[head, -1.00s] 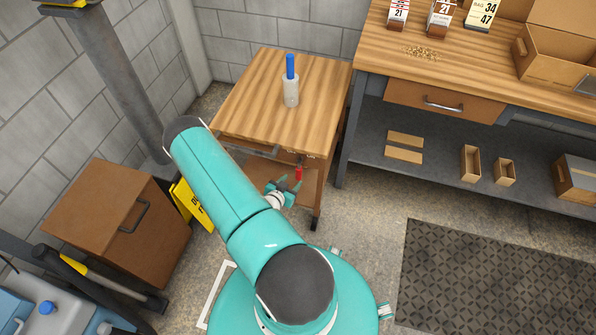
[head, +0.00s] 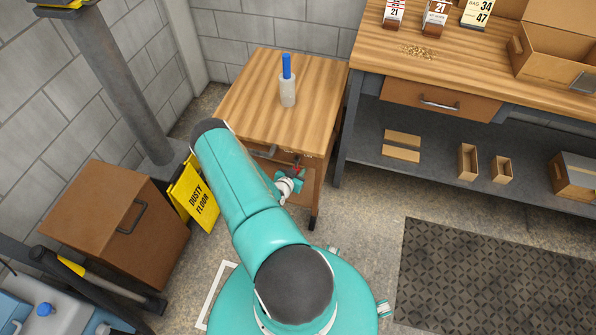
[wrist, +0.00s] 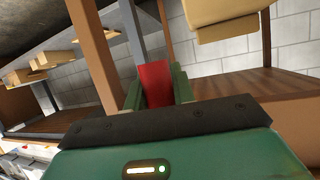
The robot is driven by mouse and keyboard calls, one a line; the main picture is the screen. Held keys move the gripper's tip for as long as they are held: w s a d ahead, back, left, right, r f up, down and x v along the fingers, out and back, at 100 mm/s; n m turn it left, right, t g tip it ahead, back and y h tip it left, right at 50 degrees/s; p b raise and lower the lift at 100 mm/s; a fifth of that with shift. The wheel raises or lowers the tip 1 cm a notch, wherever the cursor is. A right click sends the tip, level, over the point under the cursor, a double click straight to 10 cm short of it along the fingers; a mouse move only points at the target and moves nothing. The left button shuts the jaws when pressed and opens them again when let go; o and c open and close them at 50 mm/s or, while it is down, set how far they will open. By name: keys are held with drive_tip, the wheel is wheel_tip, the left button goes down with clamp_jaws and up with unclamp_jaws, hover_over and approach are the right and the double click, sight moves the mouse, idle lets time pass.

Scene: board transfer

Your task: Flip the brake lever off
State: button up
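The red brake lever (head: 296,167) is at the front of the small wooden-topped cart (head: 262,92), below its top edge, and is mostly hidden behind my gripper in the head view. My gripper (head: 292,178) is right at the lever. In the wrist view, the red lever (wrist: 155,82) stands between the two green fingers of my gripper (wrist: 157,90). The fingers look spread, one on each side of it; whether they touch it is hard to tell.
A yellow floor sign (head: 195,195) and a brown cabinet (head: 115,222) are at left. A workbench (head: 450,60) is at right. Floor near the dark mat (head: 490,275) is clear.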

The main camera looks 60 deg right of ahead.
clamp_jaws()
drive_tip(key=w+m, duration=0.1)
drive_tip(key=w+m+t, duration=0.2)
drive_tip(key=shift+w+a+r+y, duration=0.2)
drive_tip(key=shift+a+r+y, duration=0.1)
